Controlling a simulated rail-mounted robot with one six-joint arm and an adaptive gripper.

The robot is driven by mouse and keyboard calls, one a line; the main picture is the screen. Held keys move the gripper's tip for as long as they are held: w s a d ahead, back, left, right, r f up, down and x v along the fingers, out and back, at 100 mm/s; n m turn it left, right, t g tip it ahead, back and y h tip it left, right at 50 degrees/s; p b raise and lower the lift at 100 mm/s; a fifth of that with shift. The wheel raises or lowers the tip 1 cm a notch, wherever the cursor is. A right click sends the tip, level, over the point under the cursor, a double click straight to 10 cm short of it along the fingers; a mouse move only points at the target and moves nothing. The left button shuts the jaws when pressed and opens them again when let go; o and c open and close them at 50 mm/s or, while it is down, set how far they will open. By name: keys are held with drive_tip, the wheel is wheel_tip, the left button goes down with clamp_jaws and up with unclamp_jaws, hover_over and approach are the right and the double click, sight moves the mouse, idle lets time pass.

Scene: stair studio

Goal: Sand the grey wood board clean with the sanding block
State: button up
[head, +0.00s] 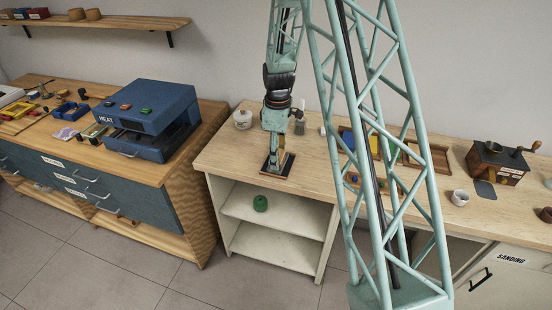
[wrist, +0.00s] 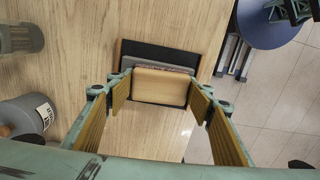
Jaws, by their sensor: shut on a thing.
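My gripper (head: 274,158) is over the front part of the workbench. In the wrist view its two fingers (wrist: 160,88) are closed on the sides of a pale wooden sanding block (wrist: 160,85). A thin grey board edge (wrist: 158,67) shows just behind the block, with a reddish strip between them. The block looks low against the board, but contact is hidden. Under these lies a dark panel (wrist: 155,51) with a brown wooden edge; it also shows in the head view (head: 267,172). The block hides most of the grey surface.
A labelled grey jar (wrist: 30,118) and a grey cylinder (wrist: 20,38) stand left in the wrist view. The workbench (head: 222,157) has a white lidded pot (head: 242,119), a grinder (head: 497,162) and a white cup (head: 460,198). Bare wood lies left of the panel.

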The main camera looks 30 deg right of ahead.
sight(281, 149)
drive_tip(key=shift+w+d+p, duration=0.65)
drive_tip(key=shift+w+d, duration=1.1)
drive_tip(key=shift+d, duration=0.1)
drive_tip(key=shift+s+a, duration=0.2)
drive_tip(key=shift+a, duration=0.05)
drive_tip(key=shift+s+a+b, duration=1.15)
drive_tip(key=shift+s+a, duration=1.8)
wheel_tip(281, 149, up, 4)
drive_tip(key=shift+f+p, duration=0.2)
drive_tip(key=shift+p, duration=0.45)
drive_tip(key=shift+w+d+r+p, duration=0.15)
drive_tip(key=shift+r+p, duration=0.2)
drive_tip(key=shift+r, duration=0.3)
drive_tip(key=shift+r+p, duration=0.65)
drive_tip(key=shift+r, duration=1.1)
